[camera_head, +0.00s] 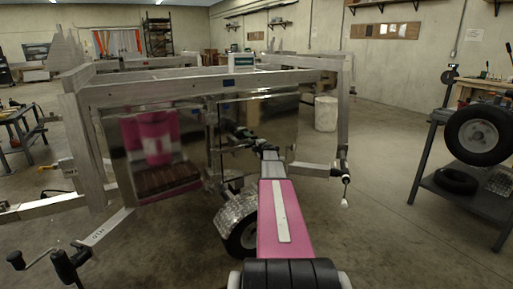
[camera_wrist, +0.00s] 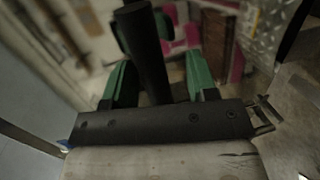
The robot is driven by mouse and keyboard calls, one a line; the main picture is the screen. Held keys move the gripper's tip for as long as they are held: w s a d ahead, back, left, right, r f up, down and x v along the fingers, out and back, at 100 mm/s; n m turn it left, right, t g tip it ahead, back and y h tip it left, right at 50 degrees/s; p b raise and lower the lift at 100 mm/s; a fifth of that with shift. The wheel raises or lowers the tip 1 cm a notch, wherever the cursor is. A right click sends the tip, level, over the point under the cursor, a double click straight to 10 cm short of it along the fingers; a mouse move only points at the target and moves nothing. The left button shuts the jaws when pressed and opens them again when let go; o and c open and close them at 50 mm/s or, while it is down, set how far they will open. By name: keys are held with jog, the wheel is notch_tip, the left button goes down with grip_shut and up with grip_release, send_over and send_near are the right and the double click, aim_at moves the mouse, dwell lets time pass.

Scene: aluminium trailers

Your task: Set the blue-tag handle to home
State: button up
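In the head view a small blue tag (camera_head: 228,83) is on the front top beam of the aluminium trailer frame. I cannot make out for sure which handle it belongs to. My gripper (camera_head: 246,138) is at the far end of my pink arm, low behind that beam and small in this view. In the wrist view the green fingers of my gripper (camera_wrist: 158,80) stand apart. A dark round bar (camera_wrist: 148,45) lies between them in the picture, with gaps on both sides. More green parts show behind the bar. I cannot tell whether anything touches it.
The aluminium frame (camera_head: 180,92) spans the middle, with shiny panels below its beam. A crank (camera_head: 66,265) stands at lower left. A dark cart with a wheel (camera_head: 480,135) is at right. A white box (camera_head: 242,62) stands behind the beam. Floor is clear at right centre.

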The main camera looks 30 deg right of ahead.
jog(key=s+r, duration=0.2)
jog(key=s, duration=0.8)
jog(key=shift+s+a, duration=0.3)
